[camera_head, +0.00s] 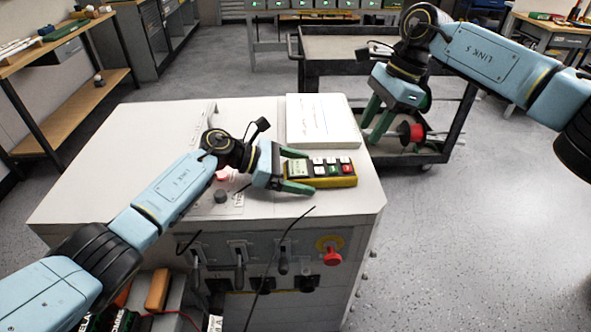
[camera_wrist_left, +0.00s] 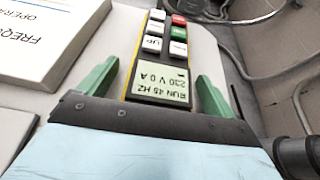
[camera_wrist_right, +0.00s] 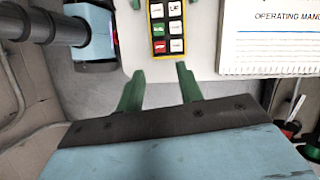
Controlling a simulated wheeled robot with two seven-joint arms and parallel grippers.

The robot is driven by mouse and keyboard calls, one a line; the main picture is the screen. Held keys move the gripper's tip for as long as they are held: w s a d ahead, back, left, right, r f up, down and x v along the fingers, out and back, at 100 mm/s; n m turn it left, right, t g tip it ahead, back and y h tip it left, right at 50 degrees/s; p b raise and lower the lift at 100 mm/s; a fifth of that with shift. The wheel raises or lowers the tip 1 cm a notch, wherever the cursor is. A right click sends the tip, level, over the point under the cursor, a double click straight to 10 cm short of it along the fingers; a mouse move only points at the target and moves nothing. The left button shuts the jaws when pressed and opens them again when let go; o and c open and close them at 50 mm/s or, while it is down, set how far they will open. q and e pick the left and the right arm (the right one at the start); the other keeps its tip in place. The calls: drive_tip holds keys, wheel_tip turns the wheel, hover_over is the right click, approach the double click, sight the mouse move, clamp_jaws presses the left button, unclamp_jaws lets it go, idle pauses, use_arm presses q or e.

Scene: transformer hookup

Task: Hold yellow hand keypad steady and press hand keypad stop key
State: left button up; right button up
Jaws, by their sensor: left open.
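The yellow hand keypad (camera_head: 334,181) lies on the white cabinet top with a screen at its left end and several keys. In the left wrist view the screen (camera_wrist_left: 160,82) reads upside down "RUN 45 HZ 230 V 0 A". The red key (camera_wrist_right: 160,48) beside the green key (camera_wrist_right: 159,31) is likely stop; its lettering is too small to read. My left gripper (camera_head: 302,170) is open, its fingers on either side of the screen end, with gaps visible. My right gripper (camera_head: 371,131) is open and empty, raised past the cabinet's right edge, apart from the keypad.
A white operating manual (camera_head: 322,121) lies behind the keypad. The cabinet top (camera_head: 120,165) carries a dark knob (camera_head: 221,196) near my left arm. A red mushroom button (camera_head: 332,256) sits on the front. A dark cart (camera_head: 440,130) with a red spool (camera_head: 411,132) stands behind right.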

use_arm(q)
drive_tip(key=c, duration=1.3)
drive_tip(key=shift+c, duration=0.2)
use_arm(e)
clamp_jaws()
idle(0.6)
